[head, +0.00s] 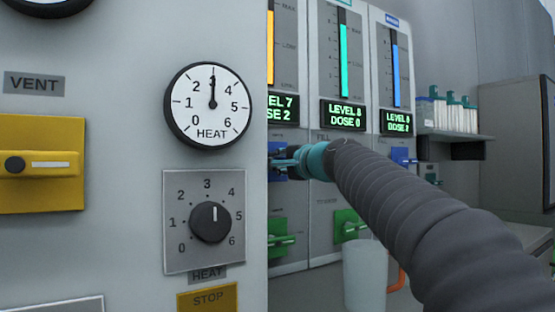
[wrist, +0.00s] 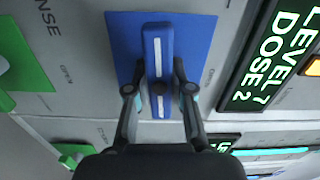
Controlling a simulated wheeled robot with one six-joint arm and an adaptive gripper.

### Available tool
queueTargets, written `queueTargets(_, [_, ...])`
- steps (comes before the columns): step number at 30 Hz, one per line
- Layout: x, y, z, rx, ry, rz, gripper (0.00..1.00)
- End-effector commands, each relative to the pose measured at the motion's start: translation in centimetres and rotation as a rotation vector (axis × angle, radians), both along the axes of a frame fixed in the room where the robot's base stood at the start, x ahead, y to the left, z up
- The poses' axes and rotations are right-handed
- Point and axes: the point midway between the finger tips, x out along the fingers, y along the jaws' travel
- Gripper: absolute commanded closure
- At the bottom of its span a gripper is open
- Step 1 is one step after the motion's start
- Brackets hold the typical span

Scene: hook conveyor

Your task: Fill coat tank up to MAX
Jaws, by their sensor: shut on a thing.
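My gripper (head: 300,161) reaches the panel with the yellow gauge bar (head: 271,45). It is shut on a blue valve handle (head: 279,150). In the wrist view, my gripper (wrist: 160,85) has one finger on each side of the blue handle (wrist: 158,45), which lies level across its blue plate (wrist: 197,35). The display (head: 281,107) beside it reads LEVEL 7, DOSE 2; it also shows in the wrist view (wrist: 270,75). No tank name is readable on this panel.
A green valve (head: 281,239) sits below the held one. The neighbouring panels read LEVEL 8, DOSE 0 (head: 343,115) and a smaller blue-gauge display (head: 397,122). A large cabinet with a HEAT dial (head: 208,105) and knob stands close on the left. A pale cylinder (head: 365,275) stands below my arm.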

Motion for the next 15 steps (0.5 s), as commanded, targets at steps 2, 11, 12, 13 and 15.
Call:
queueTargets(2, [0.00, -0.01, 0.04, 0.015, 0.010, 0.000, 1.00])
queueTargets(11, [0.00, -0.01, -0.01, 0.034, 0.022, -0.001, 1.00])
queueTargets(12, [0.00, -0.02, -0.02, 0.034, 0.022, -0.001, 1.00])
queueTargets(13, [0.00, -0.02, -0.02, 0.034, 0.022, -0.001, 1.00])
queueTargets(15, [0.00, -0.02, -0.02, 0.033, 0.021, -0.001, 1.00])
